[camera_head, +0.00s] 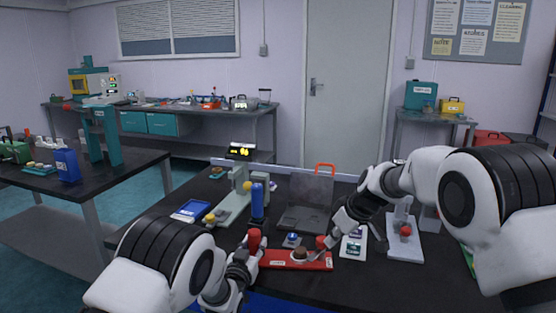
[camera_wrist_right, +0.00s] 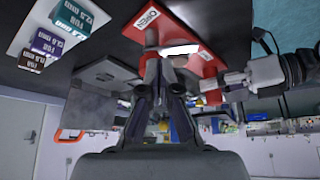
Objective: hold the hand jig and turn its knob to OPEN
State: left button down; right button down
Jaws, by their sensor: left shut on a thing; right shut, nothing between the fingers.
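The hand jig is a red plate (camera_head: 284,260) lying flat on the dark table, with a round brown piece (camera_head: 300,254) on it. Its OPEN label (camera_wrist_right: 147,19) reads in the right wrist view. A red upright grip (camera_head: 254,239) stands at its left end, and my left gripper (camera_head: 248,256) is shut on it. A red knob (camera_head: 320,242) shows at the jig's right side. My right gripper (camera_head: 332,238) is shut and empty close beside this knob; in the right wrist view its fingertips (camera_wrist_right: 166,62) are over the plate. I cannot tell whether they touch the jig.
A grey lidded case (camera_head: 307,190) stands open behind the jig. A green-grey press (camera_head: 236,195) with a blue cylinder is behind left. A card with labelled blocks (camera_head: 353,246) and a white stand with a red ball (camera_head: 405,230) are to the right.

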jog(key=shift+f, duration=0.75)
jog(key=shift+w+a, duration=0.3)
jog(key=shift+w, duration=0.25)
dwell(0.4)
jog(key=shift+w+d, duration=0.1)
jog(key=shift+d, duration=0.15)
jog(key=shift+w+d, duration=0.25)
jog(key=shift+w+d, duration=0.1)
dwell(0.4)
